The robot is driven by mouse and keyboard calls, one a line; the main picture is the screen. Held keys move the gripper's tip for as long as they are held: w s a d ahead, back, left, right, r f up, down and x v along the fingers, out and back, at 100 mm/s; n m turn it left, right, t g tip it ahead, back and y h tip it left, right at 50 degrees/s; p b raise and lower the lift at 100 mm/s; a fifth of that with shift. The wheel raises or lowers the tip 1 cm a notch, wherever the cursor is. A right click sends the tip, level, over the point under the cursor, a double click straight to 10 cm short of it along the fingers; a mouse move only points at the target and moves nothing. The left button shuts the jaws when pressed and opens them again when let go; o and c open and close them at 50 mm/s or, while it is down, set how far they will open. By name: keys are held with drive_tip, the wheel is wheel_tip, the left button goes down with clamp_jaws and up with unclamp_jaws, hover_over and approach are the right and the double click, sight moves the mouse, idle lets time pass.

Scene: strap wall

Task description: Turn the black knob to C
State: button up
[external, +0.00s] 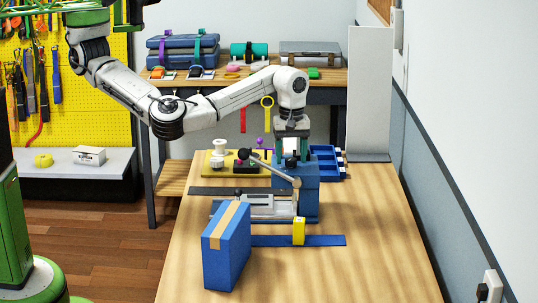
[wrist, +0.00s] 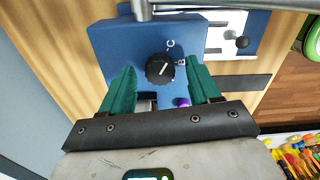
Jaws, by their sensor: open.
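The black knob (wrist: 160,69) sits on the face of a blue box (wrist: 113,38) in the wrist view. A white pointer line on the knob slants toward its upper right. White letters, a C and a B, are printed around it on the right; the C is at the top right. My gripper (wrist: 163,84) is open, with one green finger on each side below the knob, apart from it as far as I can tell. In the external view, my gripper (external: 292,130) points down over the blue box (external: 308,203); the knob is hidden there.
A metal lever (external: 275,169) with a dark ball end runs beside the box. A blue block with a tan strap (external: 215,258) stands in front. A yellow block (external: 298,231) is on a blue strap (external: 325,240). A blue tray (external: 326,160) lies behind. The table's right side is clear.

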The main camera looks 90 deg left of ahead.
sight(291, 159)
drive_tip(key=shift+f, duration=0.15)
drive_tip(key=shift+c, duration=0.3)
drive_tip(key=c, duration=1)
drive_tip(key=shift+m+p, duration=0.6)
drive_tip(key=shift+p, duration=0.15)
drive_tip(key=o, duration=1.1)
drive_tip(key=shift+c, duration=0.2)
wheel_tip(291, 159, up, 11)
drive_tip(key=shift+b, duration=0.4)
drive_tip(key=shift+f, duration=0.1)
